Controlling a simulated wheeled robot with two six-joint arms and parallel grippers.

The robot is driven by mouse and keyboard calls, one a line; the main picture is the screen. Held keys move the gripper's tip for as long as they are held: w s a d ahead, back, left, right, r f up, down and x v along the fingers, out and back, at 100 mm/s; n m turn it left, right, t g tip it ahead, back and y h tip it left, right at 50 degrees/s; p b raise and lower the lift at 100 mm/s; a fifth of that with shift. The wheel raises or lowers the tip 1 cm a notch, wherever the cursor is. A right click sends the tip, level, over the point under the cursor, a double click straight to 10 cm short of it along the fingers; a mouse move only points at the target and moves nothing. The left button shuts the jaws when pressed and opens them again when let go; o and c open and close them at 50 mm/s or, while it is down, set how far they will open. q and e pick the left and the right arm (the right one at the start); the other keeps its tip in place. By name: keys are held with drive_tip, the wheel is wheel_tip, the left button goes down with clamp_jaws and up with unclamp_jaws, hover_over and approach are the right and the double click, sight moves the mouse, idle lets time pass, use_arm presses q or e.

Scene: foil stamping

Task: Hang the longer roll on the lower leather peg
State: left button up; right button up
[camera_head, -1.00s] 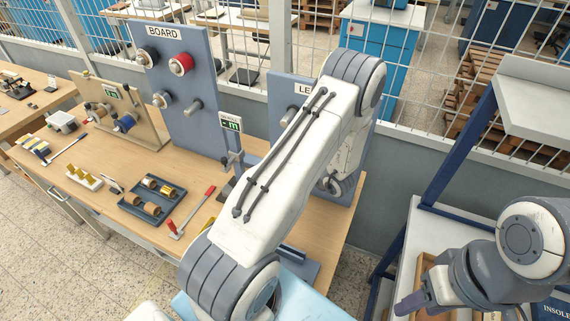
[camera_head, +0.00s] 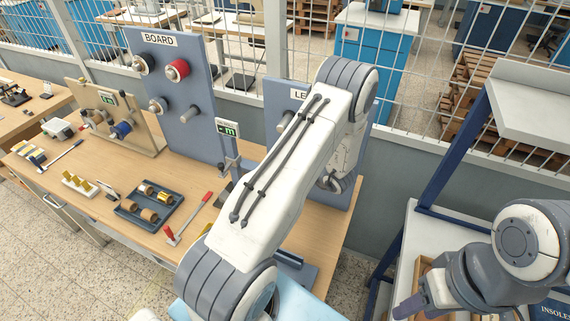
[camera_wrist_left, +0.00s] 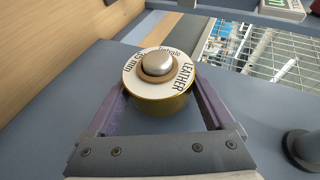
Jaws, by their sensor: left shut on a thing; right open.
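My left gripper (camera_wrist_left: 160,112) is shut on a gold roll (camera_wrist_left: 158,104), one finger on each side. The roll's white end ring reads LEATHER and 35 mm. A rounded silver end (camera_wrist_left: 158,63) shows at the ring's centre and looks like a peg tip through the roll. A dark peg (camera_wrist_left: 304,147), bare in what shows, stands at the lower right of the wrist view. In the head view the leather panel (camera_head: 277,97) is mostly behind my left arm; one bare peg (camera_head: 285,123) shows, and roll and left gripper are hidden. My right gripper (camera_head: 412,303) is open at the lower right.
The BOARD panel (camera_head: 205,115) holds a red roll (camera_head: 177,70) and other pegs. A dark tray (camera_head: 128,211) with small rolls and a red-handled tool (camera_head: 190,222) lie on the wooden table. Wire fencing runs behind; a shelf rack (camera_head: 455,160) stands at right.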

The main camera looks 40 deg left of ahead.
use_arm(q)
drive_tip(key=shift+w+a, duration=0.1)
drive_tip(key=shift+w, duration=0.2)
drive_tip(key=o, duration=1.4)
